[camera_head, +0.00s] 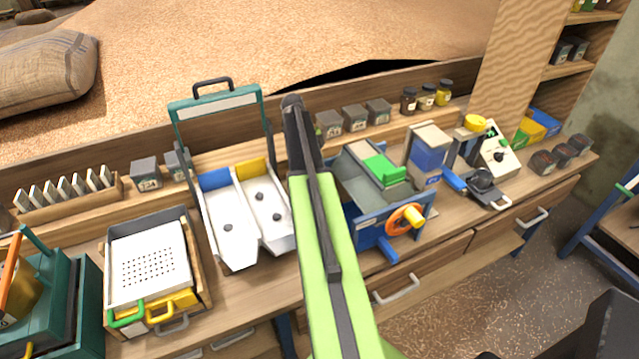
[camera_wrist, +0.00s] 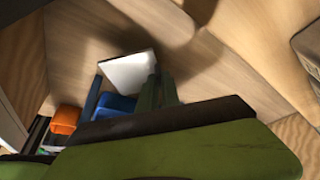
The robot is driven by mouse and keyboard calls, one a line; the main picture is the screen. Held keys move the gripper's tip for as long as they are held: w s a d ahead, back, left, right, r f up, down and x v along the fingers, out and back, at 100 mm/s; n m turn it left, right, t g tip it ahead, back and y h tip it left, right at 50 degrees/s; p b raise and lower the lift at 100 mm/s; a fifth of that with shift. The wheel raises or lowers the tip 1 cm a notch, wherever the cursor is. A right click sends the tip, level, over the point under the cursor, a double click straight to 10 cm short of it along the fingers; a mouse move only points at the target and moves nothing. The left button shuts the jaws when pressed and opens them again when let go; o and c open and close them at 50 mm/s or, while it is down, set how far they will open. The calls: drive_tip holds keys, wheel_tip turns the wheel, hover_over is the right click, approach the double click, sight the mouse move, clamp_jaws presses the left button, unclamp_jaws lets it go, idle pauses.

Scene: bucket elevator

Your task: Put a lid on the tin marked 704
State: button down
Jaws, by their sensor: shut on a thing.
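Dark grey square tins with small pale labels stand along the back of the bench in the head view. One tin (camera_head: 145,174) is at the left and another (camera_head: 354,119) is right of my arm. More tins (camera_head: 563,153) stand at the right end. The labels are too small to read, so I cannot tell which is 704. My green arm reaches up the middle, and my gripper (camera_head: 292,104) is at its dark far end. In the wrist view a green jaw with a dark edge fills the bottom. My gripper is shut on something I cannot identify. No separate lid is clear.
A white two-channel tray (camera_head: 228,227) with a teal frame lies left of my arm. A perforated white tray (camera_head: 150,263) is further left. A blue machine with an orange handwheel (camera_head: 405,218) stands right of my arm. Small jars (camera_head: 426,97) stand behind it.

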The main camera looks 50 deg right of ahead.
wheel_tip(320, 180, down, 4)
drive_tip(key=b, duration=0.4)
drive_tip(key=shift+f, duration=0.2)
drive_tip(key=shift+r, duration=0.25)
drive_tip(key=shift+f, duration=0.25)
drive_tip(key=c, duration=1.6)
unclamp_jaws()
drive_tip(key=shift+r, duration=0.1)
drive_tip(key=shift+o, duration=0.2)
